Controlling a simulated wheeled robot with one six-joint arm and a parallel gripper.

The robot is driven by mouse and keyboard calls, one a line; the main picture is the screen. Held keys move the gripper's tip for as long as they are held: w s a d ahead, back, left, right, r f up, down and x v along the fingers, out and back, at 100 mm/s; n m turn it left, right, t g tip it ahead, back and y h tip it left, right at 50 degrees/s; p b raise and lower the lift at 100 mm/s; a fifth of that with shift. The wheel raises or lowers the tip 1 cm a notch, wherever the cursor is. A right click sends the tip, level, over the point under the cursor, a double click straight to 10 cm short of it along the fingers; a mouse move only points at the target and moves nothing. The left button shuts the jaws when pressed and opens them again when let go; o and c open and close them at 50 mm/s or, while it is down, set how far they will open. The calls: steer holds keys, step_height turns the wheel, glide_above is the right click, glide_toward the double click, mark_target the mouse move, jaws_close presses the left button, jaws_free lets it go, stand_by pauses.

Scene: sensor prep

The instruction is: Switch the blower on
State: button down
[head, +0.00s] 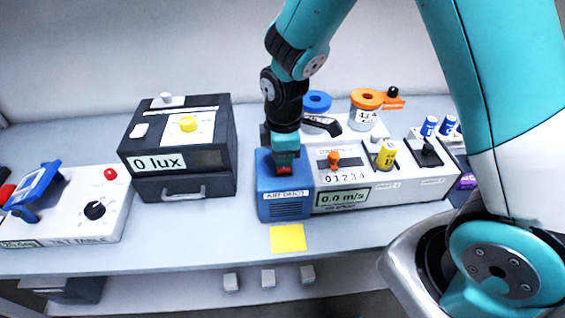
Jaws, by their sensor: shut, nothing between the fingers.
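The blue blower box (284,211), labelled "AIR DUCT", stands on the bench near the middle of the head view. My gripper (285,170) points down at the top of this blue box, shut and empty. A small red part shows right at the fingertips; I cannot tell if it is a switch or whether the fingers touch it. Joined on the right is a white panel (395,190) with an orange lever (333,160) over a 0 1 2 3 4 scale. Its display (342,198) reads 0.0 m/s.
A black box reading 0 lux (180,150) stands to the left, and a white test-table unit (70,222) farther left. Jars (366,115) stand behind the panel. A yellow note (288,238) lies in front. My arm fills the right side.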

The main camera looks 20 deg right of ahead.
mark_target(284, 168)
steer(key=shift+f+b, duration=0.6)
steer(key=shift+f, duration=0.25)
stand_by(0.3)
step_height(284, 168, up, 7)
steer(key=p, duration=0.6)
steer(key=shift+r, duration=0.1)
stand_by(0.4)
steer(key=s+a+r+m+y+b, duration=0.2)
steer(key=s+r, duration=0.3)
steer(key=s, duration=0.4)
steer(key=s+a+r+m+y+b, duration=0.2)
steer(key=s+r+m+b, duration=0.3)
steer(key=s, duration=0.4)
steer(key=shift+s+a+r, duration=0.3)
steer(key=shift+a+r, duration=0.05)
steer(key=shift+r, duration=0.4)
